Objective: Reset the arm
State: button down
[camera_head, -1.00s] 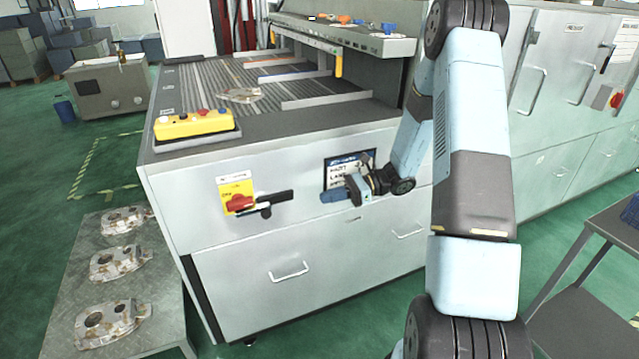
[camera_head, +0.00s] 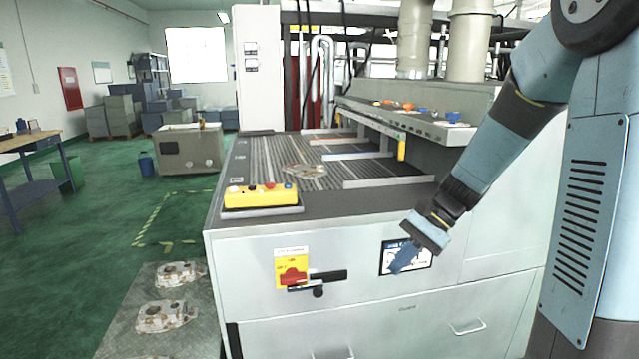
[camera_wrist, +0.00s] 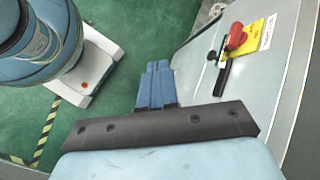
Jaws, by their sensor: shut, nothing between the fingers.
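My gripper (camera_head: 404,257) is in front of the machine cabinet (camera_head: 345,240), over its dark-framed label panel (camera_head: 425,262), at the right of the head view. Its blue fingers are together and nothing is between them. My light blue arm comes down to it from the upper right. In the wrist view the shut fingers (camera_wrist: 156,85) point up the picture, with green floor behind them. The red rotary switch (camera_head: 293,277) on its yellow plate is on the cabinet front, left of my gripper. It also shows in the wrist view (camera_wrist: 236,37), apart from the fingers.
A yellow button box (camera_head: 255,196) sits on the cabinet's near left corner. A casting (camera_head: 303,169) lies on the slatted top. More castings (camera_head: 166,315) lie on a low table (camera_head: 118,338) at left. A workbench (camera_head: 35,143) stands far left.

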jog(key=s+d+r+n+t+h, duration=0.3)
jog(key=s+r+n+t+h, duration=0.1)
jog(key=s+r, duration=0.2)
jog(key=s+d+r+n+t+h, duration=0.3)
jog(key=s+r+n+t, duration=0.1)
jog(key=s+r, duration=0.3)
jog(key=shift+s+d+r+h, duration=0.2)
jog(key=shift+s+h, duration=0.2)
jog(key=shift+s, duration=0.65)
